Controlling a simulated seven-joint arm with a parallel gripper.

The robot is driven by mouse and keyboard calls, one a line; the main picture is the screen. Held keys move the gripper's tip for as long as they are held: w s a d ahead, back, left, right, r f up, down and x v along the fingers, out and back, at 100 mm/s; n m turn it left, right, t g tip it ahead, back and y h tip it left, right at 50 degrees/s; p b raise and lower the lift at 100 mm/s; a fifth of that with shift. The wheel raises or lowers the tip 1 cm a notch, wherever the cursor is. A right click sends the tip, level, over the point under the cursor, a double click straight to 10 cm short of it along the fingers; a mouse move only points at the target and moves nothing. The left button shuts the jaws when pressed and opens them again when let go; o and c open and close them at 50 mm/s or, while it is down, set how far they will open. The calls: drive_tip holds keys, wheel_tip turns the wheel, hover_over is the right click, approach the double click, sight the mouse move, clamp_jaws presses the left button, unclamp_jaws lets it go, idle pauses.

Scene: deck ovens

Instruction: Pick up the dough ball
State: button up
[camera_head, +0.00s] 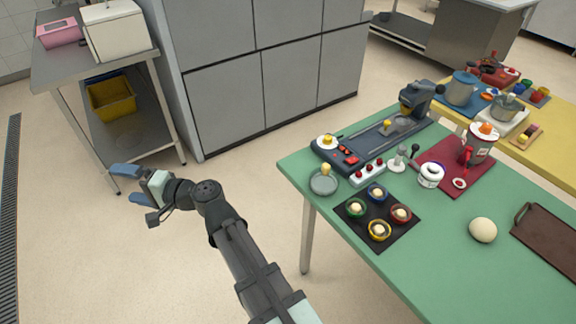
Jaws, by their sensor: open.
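The dough ball (483,230) is a pale cream, rounded lump on the green table top (450,282), toward the right of the view. It sits just left of a dark brown tray and right of a black mat, with bare green surface around it. My gripper (130,184) is at the left, over the open floor and well away from the table. Its two blue fingers are apart, and it holds nothing. The dough ball is fully in view.
A black mat (352,221) with several small coloured bowls lies left of the ball. The brown tray (548,238) lies right. Behind are a red mat (441,176) with a red-and-white pot, and a dark machine (414,98). A steel table (60,62) stands at far left.

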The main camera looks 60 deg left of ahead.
drive_tip(key=w+d+r+m+t+h, duration=0.1)
drive_tip(key=w+d+r+m+t, duration=0.1)
drive_tip(key=w, duration=1)
drive_tip(key=w+d+r+m+t, duration=0.2)
drive_tip(key=w+r, duration=0.1)
drive_tip(key=w, duration=0.9)
drive_tip(key=w+d+f+m+t+h, duration=0.15)
drive_tip(key=w+d, duration=0.25)
drive_tip(key=w, duration=0.4)
drive_tip(key=w+d+m+t+h, duration=0.1)
drive_tip(key=w+d+m+t, duration=0.2)
drive_tip(key=w, duration=0.4)
drive_tip(key=w+d+m+t+h, duration=0.1)
drive_tip(key=w+d+m, duration=0.1)
drive_tip(key=w+d, duration=0.45)
drive_tip(key=m+t+h, duration=0.3)
drive_tip(key=m+h, duration=0.6)
drive_tip(key=m, duration=0.8)
approach(491, 227)
drive_tip(key=shift+y, duration=0.25)
drive_tip(key=shift+d+f, duration=0.2)
drive_tip(key=shift+f, duration=5.2)
